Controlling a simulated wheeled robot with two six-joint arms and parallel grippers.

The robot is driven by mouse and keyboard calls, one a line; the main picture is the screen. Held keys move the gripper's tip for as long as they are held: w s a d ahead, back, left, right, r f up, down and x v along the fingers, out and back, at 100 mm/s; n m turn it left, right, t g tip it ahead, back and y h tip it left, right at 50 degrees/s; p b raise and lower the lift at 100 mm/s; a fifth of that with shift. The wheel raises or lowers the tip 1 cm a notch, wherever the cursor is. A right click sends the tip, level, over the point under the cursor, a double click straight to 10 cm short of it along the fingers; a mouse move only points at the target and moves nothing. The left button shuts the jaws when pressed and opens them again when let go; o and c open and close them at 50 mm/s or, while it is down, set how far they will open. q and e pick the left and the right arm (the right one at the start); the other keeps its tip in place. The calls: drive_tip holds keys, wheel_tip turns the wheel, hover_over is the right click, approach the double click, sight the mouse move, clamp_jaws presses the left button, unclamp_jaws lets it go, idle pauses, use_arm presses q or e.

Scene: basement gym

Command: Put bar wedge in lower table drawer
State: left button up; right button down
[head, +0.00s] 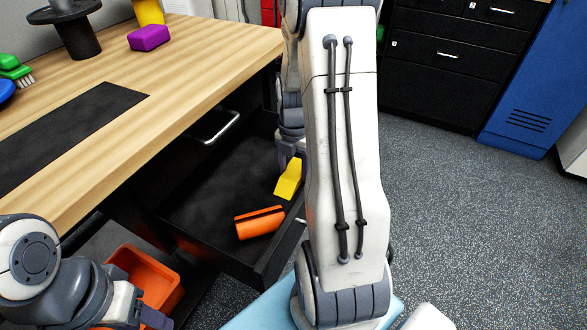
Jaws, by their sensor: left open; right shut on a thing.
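The yellow bar wedge (288,181) is in the jaws of my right gripper (291,160), which points down over the right side of the open lower table drawer (202,200). Whether the wedge touches the drawer floor I cannot tell. The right gripper is partly hidden behind my own arm. My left gripper (150,318) is low at the left, at the bottom edge of the view, mostly cut off, open and away from the drawer.
An orange slotted piece (259,222) lies in the drawer, near its front. A closed upper drawer handle (222,128) is above. An orange bin (150,278) stands below left. The wooden tabletop (190,80) carries a purple block (149,37). Clear floor lies to the right.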

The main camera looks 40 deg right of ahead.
sight(294, 171)
drive_tip(key=shift+c, duration=0.6)
unclamp_jaws()
drive_tip(key=shift+f, duration=0.1)
wheel_tip(294, 171, up, 12)
drive_tip(key=p, duration=0.4)
